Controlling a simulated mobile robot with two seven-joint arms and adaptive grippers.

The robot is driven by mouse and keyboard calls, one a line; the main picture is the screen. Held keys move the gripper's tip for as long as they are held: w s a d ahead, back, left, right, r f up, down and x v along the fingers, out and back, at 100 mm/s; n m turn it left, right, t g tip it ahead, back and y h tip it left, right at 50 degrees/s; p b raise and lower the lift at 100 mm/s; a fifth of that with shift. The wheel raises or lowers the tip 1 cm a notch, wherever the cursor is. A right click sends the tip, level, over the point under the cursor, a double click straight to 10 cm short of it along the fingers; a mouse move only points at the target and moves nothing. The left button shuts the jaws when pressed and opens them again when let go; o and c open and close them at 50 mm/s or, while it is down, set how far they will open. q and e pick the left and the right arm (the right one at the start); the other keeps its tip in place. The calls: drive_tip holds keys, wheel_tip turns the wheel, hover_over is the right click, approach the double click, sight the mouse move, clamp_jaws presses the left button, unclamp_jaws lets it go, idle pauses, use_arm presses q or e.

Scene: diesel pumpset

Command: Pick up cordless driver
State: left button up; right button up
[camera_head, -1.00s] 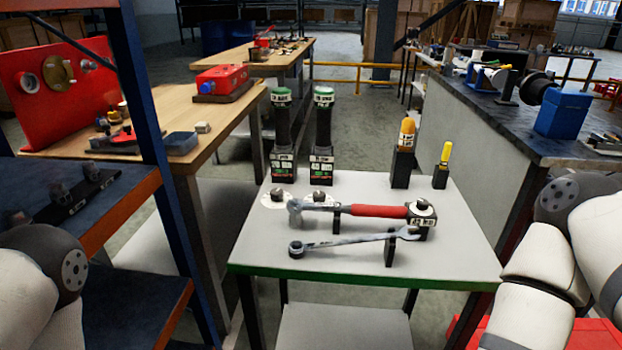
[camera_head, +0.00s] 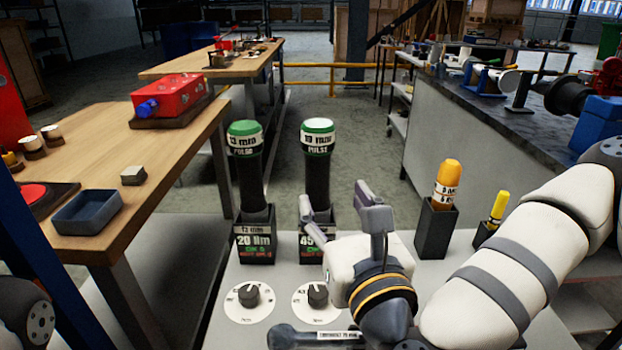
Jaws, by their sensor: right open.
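Two cordless drivers with black grips and green-and-white labelled ends stand upright in black holders at the back of the small table. The left driver (camera_head: 249,170) is in a holder (camera_head: 256,240) marked 20 Nm. The right driver (camera_head: 317,165) is in a holder (camera_head: 309,245) whose label is partly hidden by my gripper. My right gripper (camera_head: 341,204) is open and empty, its fingers apart. It is in front of and just right of the right driver, with one finger overlapping that holder. I cannot tell whether they touch. My left gripper is out of view.
Two white dials (camera_head: 249,302) (camera_head: 316,301) lie in front of the holders. A wrench (camera_head: 285,337) lies at the front, mostly hidden. An orange-handled tool (camera_head: 446,183) and a yellow-handled tool (camera_head: 498,207) stand at right. A wooden bench (camera_head: 140,120) is left.

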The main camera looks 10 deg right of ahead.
sight(320, 187)
drive_tip(key=w+f+b, duration=0.2)
drive_tip(key=shift+f+b, duration=0.15)
drive_tip(key=shift+b, duration=0.2)
drive_tip(key=w, duration=0.4)
drive_tip(key=w+r, duration=0.1)
drive_tip(key=w, duration=0.1)
drive_tip(key=shift+w+a+r, duration=0.1)
drive_tip(key=shift+w+a, duration=0.2)
drive_tip(key=shift+w, duration=0.3)
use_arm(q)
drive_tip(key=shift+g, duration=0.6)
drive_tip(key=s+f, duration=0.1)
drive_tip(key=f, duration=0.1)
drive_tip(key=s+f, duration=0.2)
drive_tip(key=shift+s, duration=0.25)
use_arm(e)
clamp_jaws()
